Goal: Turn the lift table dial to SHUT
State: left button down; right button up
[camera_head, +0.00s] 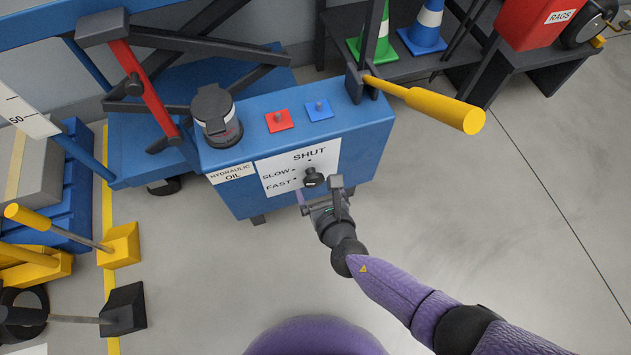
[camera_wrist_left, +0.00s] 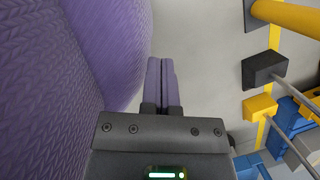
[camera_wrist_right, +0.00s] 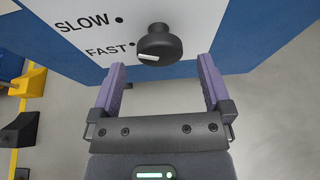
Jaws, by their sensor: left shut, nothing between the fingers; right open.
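The black dial (camera_head: 313,176) sits on a white label plate (camera_head: 272,179) on the front of the blue lift table unit (camera_head: 368,140). The plate reads SHUT at the top, with SLOW and FAST at the left. In the right wrist view the dial (camera_wrist_right: 160,42) has a white mark at its lower left, on the side of FAST. My right gripper (camera_wrist_right: 161,68) is open; its fingers are spread to either side below the dial, and the dial appears just beyond the tips. My left gripper (camera_wrist_left: 161,62) is shut and empty, outside the head view.
A yellow-handled lever (camera_head: 440,107) sticks out at the right. Yellow and black blocks (camera_head: 121,246) stand at the left. The floor at the right is clear.

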jog(key=shift+b+x, duration=0.55)
jog(key=shift+x, duration=0.65)
jog(key=shift+w+f, duration=0.1)
jog(key=shift+w, duration=0.05)
jog(key=c, duration=1.3)
pick_arm(q)
jog(key=w, duration=0.1)
jog(key=w+r, duration=0.1)
jog(key=w, duration=0.1)
jog(key=w+r, duration=0.1)
jog(key=shift+w+r, duration=0.2)
jog(key=shift+w, duration=0.1)
pick_arm(e)
jog(key=shift+o, duration=0.2)
